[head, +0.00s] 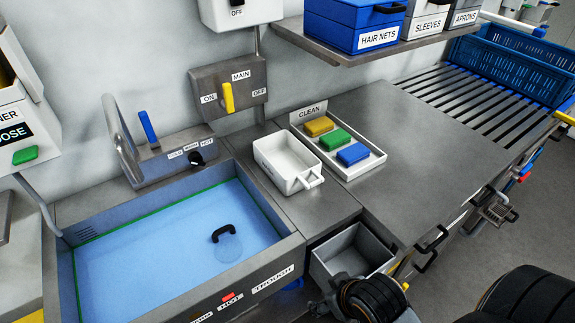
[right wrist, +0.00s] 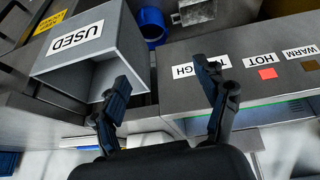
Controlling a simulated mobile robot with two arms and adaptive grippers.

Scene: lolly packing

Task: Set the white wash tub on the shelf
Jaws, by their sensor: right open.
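The white wash tub (head: 286,164) stands upright and looks empty on the steel counter between the trough and the clean tray. Its handle points to the lower right. The wall shelf (head: 400,50) is above and to the right, carrying labelled boxes. My right gripper (right wrist: 163,82) is open and empty in the right wrist view, with its fingers in front of the counter's front side, near the bin labelled USED (right wrist: 118,30). My left gripper is not in view.
The trough (head: 165,250) of blue water lies left of the tub. A white tray (head: 370,168) with yellow, green and blue sponges is on its right. The hair nets box (head: 345,25), sleeves box (head: 432,20) and aprons box (head: 467,15) crowd the shelf. The counter farther right is bare.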

